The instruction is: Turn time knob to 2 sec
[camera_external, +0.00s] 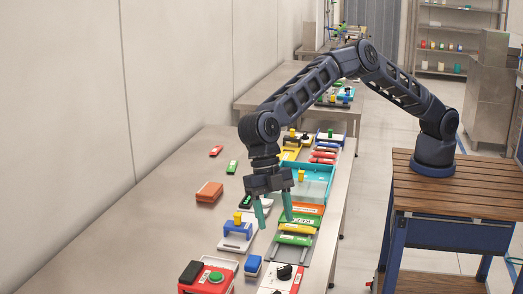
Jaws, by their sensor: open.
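My gripper (274,217) points down over the long metal table. Its two green fingers are spread apart, with nothing seen between them. A black knob (284,272) sits on a white and red panel (267,286) at the near edge of the picture, nearer the camera than my gripper. This may be the time knob, but its markings are too small to read, so I cannot tell its setting. The panel is cut off by the bottom edge of the picture.
A blue-topped white device (237,232) stands left of my gripper. Green and yellow bars (297,229) lie to its right. The table's left side (130,230) is clear.

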